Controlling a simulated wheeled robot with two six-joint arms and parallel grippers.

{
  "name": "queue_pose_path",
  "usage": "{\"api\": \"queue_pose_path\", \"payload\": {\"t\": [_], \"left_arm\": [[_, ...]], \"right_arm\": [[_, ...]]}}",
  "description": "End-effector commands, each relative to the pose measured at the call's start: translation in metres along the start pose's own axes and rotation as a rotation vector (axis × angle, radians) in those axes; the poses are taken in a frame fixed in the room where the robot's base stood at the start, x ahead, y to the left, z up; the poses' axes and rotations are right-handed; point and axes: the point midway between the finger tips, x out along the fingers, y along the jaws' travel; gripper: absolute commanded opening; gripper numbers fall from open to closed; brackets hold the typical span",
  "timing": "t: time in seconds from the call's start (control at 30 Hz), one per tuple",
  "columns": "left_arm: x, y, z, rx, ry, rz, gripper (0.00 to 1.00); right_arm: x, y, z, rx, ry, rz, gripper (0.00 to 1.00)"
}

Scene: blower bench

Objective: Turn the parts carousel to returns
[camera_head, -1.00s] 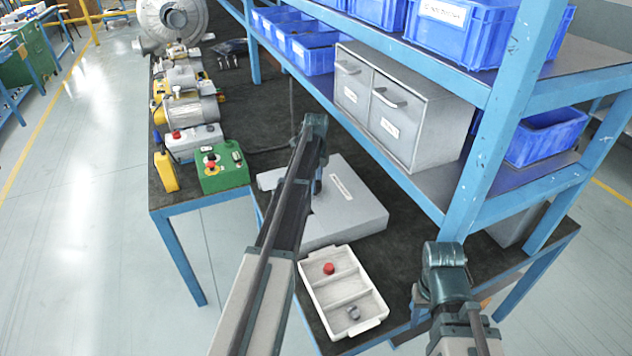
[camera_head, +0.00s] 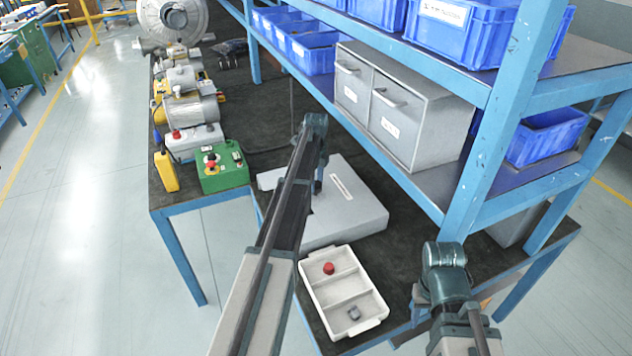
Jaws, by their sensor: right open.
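I cannot make out a parts carousel or a "returns" label in the head view. My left arm reaches over a flat grey box (camera_head: 350,215) with a white label. My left gripper (camera_head: 318,187) is mostly hidden behind its own arm, above or against this box; its jaws cannot be read. My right gripper (camera_head: 419,302) is partly hidden by its wrist, at the bench's near right edge. It is open, and I see nothing held in it. A white tray (camera_head: 346,291) with three compartments lies between the arms.
The tray holds a red part (camera_head: 329,268) and a small grey part (camera_head: 354,313). A blue shelf rack with a grey drawer cabinet (camera_head: 401,108) and blue bins (camera_head: 462,32) stands on the right. A green control box (camera_head: 222,172) and several motors line the bench's left side.

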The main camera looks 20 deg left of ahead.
Motion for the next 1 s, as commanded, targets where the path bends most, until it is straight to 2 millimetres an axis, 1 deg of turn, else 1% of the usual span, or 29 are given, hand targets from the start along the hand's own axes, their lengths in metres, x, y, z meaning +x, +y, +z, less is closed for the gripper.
{"api": "queue_pose_path", "payload": {"t": [0.03,0.13,0.17,0.47,0.63,0.77,1.0], "left_arm": [[0.0,0.0,0.0,0.001,0.0,0.0,0.69],[0.0,0.0,0.0,0.0,0.0,0.0,0.87],[0.0,0.0,0.0,0.0,0.0,0.0,0.89],[-0.001,0.0,0.0,-0.003,0.0,0.0,0.89],[-0.007,0.0,0.0,-0.003,0.0,0.0,0.89],[-0.019,0.0,0.0,-0.003,0.0,0.0,0.89],[-0.052,0.0,0.0,-0.003,0.0,0.0,0.89]], "right_arm": [[0.0,0.0,0.0,0.0,0.0,0.0,0.5],[0.0,0.0,0.0,0.0,0.0,0.0,0.5],[0.0,0.0,0.0,0.0,0.0,0.0,0.5],[-0.001,0.0,0.0,0.0,0.0,0.0,0.5],[-0.007,0.001,0.0,0.0,0.0,0.0,0.5],[-0.019,0.002,0.001,0.0,0.0,0.0,0.5],[-0.052,0.005,0.003,0.0,0.0,0.0,0.5]]}}
